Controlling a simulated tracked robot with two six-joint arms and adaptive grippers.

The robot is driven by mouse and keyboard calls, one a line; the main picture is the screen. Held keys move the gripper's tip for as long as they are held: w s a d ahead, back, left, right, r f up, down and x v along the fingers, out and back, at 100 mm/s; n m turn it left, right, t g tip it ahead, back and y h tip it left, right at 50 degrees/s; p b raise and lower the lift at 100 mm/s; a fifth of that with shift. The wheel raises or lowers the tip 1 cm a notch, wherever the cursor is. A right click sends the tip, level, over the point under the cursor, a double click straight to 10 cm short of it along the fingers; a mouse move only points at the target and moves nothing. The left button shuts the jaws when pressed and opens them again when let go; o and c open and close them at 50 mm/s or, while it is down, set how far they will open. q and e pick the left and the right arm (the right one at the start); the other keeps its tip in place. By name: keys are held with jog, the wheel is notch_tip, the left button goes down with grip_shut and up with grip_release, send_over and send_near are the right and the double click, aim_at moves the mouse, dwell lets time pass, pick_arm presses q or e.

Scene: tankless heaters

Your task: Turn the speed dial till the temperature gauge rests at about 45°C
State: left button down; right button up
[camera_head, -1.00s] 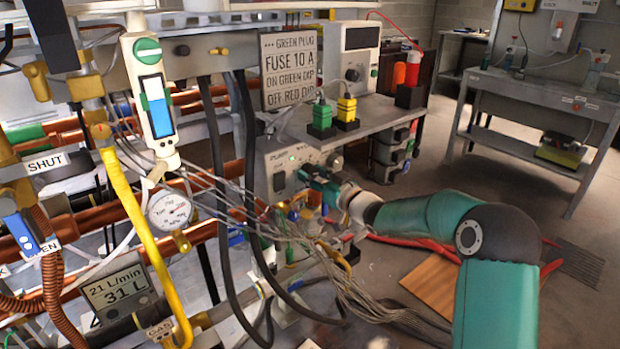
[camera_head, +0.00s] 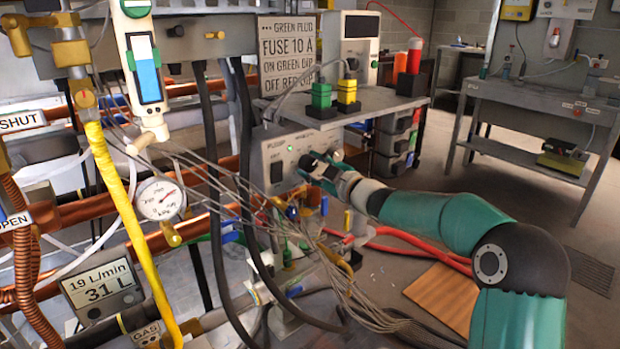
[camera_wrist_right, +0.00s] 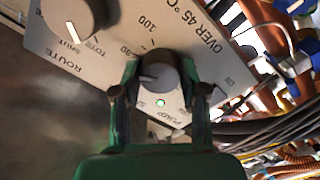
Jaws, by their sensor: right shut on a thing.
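My right gripper (camera_head: 312,166) is at the grey control panel (camera_head: 275,158) in the head view, its arm reaching in from the right. In the right wrist view my right gripper (camera_wrist_right: 160,92) is shut on a round grey dial (camera_wrist_right: 160,72) with a pale pointer line. Markings including "100", "OVER 45 °C" and "PUMP" surround it. The round white gauge (camera_head: 160,199) stands on the pipes at the left of the head view. Its reddish needle leans to the upper right, but the numbers are too small to read. My left gripper is out of view.
A second knob (camera_wrist_right: 75,20) on the panel is labelled "ROUTE" and "SHUT". A flow display (camera_head: 103,289) reads 19 L/min and 31 L. Grey cables (camera_head: 235,195) hang close to the panel's left. Green and yellow plugs (camera_head: 347,92) stand on the bench above.

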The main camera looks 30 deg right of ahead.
jog(key=n+b, duration=0.1)
jog(key=n, duration=0.1)
jog(key=n+b, duration=0.1)
jog(key=n, duration=0.1)
jog(key=shift+a+f, duration=0.15)
jog(key=shift+a, duration=0.05)
dwell(0.5)
jog(key=o, duration=1.1)
jog(key=shift+o, duration=0.2)
jog(key=shift+s+d, duration=0.15)
jog(key=shift+s, duration=0.3)
jog(key=s, duration=1.1)
jog(key=shift+d, duration=0.35)
